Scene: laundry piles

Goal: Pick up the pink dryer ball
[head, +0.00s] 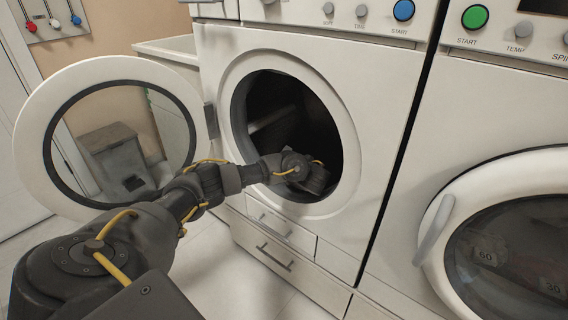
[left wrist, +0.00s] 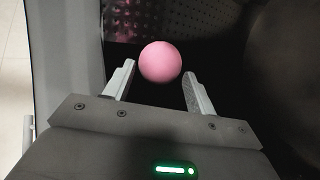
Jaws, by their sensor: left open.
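The pink dryer ball (left wrist: 160,62) lies inside the dark drum of the left machine and shows in the left wrist view. My left gripper (left wrist: 161,84) is open, with one finger on each side of the ball's near part. I see a gap between the right finger and the ball; whether the left finger touches it I cannot tell. In the head view my left arm reaches into the open drum (head: 266,112), and the gripper's fingertips and the ball are hidden there. My right gripper is not in view.
The left machine's round door (head: 32,135) stands open to the left. A second machine with a closed door (head: 437,225) stands at the right. The drum's perforated wall (left wrist: 205,20) is behind the ball.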

